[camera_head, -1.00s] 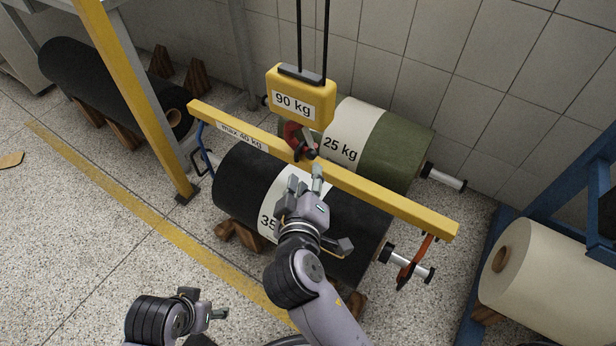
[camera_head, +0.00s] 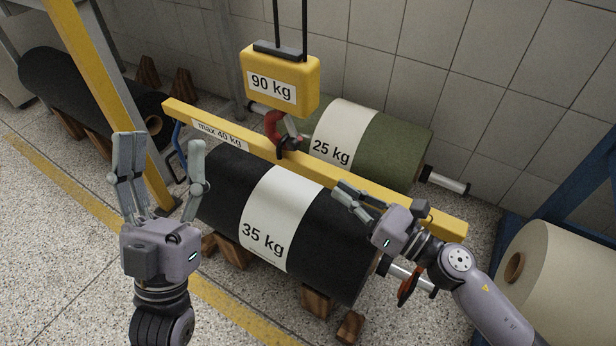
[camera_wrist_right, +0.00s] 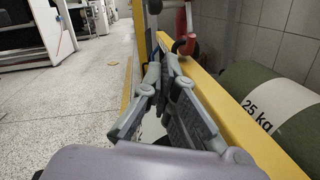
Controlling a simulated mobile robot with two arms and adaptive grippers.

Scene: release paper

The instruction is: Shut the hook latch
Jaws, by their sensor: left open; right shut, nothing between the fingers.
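The red hook (camera_head: 272,124) hangs under the yellow 90 kg hoist block (camera_head: 280,78), at the middle of the yellow lifting beam (camera_head: 340,178). A grey piece, apparently the hook latch (camera_head: 291,128), shows at its right side; I cannot tell whether it is shut. The hook also shows in the right wrist view (camera_wrist_right: 181,22), beyond my fingers. My right gripper (camera_head: 343,192) is shut and empty, right of the hook, in front of the beam. It also shows in the right wrist view (camera_wrist_right: 163,62). My left gripper (camera_head: 161,145) is open, fingers up, left of the black roll.
The black 35 kg roll (camera_head: 318,232) lies below the beam on wooden blocks; the green 25 kg roll (camera_head: 388,155) lies behind it. A blue hook (camera_head: 180,145) hangs at the beam's left end. A yellow post (camera_head: 95,80) stands left; a cream roll (camera_head: 560,270) lies right.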

